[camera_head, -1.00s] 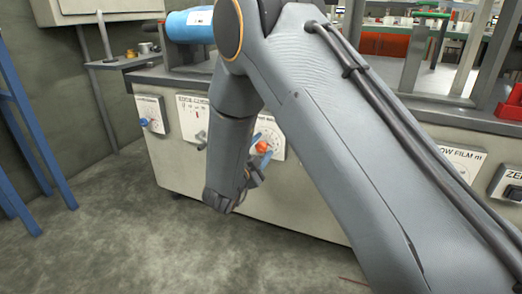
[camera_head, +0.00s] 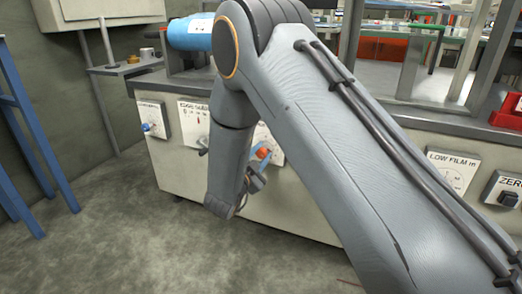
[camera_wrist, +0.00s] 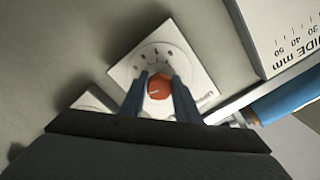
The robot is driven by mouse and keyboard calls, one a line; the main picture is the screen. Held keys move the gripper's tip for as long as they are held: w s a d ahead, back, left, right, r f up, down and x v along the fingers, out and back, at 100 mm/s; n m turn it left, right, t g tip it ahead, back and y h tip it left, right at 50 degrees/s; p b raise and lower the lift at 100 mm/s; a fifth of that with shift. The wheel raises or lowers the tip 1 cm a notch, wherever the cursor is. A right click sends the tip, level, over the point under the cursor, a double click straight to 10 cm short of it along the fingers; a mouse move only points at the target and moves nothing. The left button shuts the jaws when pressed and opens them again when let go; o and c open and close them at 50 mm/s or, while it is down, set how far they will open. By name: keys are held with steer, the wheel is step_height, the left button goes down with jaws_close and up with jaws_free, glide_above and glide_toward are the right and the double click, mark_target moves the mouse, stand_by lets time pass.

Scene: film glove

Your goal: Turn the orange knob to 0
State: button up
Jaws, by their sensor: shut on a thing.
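The orange knob (camera_wrist: 159,87) sits on a white dial plate (camera_wrist: 193,58) with a printed scale, on the front of a beige machine. In the wrist view my gripper (camera_wrist: 160,82) has one blue-grey finger on each side of the knob and is shut on it. A pale mark shows on the knob's face; the scale's numbers are too small to read. In the head view the knob (camera_head: 263,153) shows just right of my forearm, with my gripper (camera_head: 258,168) at it. My arm covers part of the dial plate.
A blue roll (camera_head: 190,32) lies above. The floor in front is clear.

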steer(key=n+p, duration=0.5)
steer(key=p, duration=0.1)
steer(key=shift+s, duration=0.1)
steer(key=n+p, duration=0.4)
steer(key=n, duration=0.1)
steer(key=shift+n, duration=0.4)
steer(key=n+p, duration=0.3)
steer(key=n, duration=0.2)
steer(key=shift+n, duration=0.3)
steer(key=n+p, duration=0.1)
steer(key=n, duration=0.4)
steer(key=shift+p, duration=0.4)
steer(key=shift+n, duration=0.4)
steer(key=o, duration=1)
steer(key=shift+o, duration=0.2)
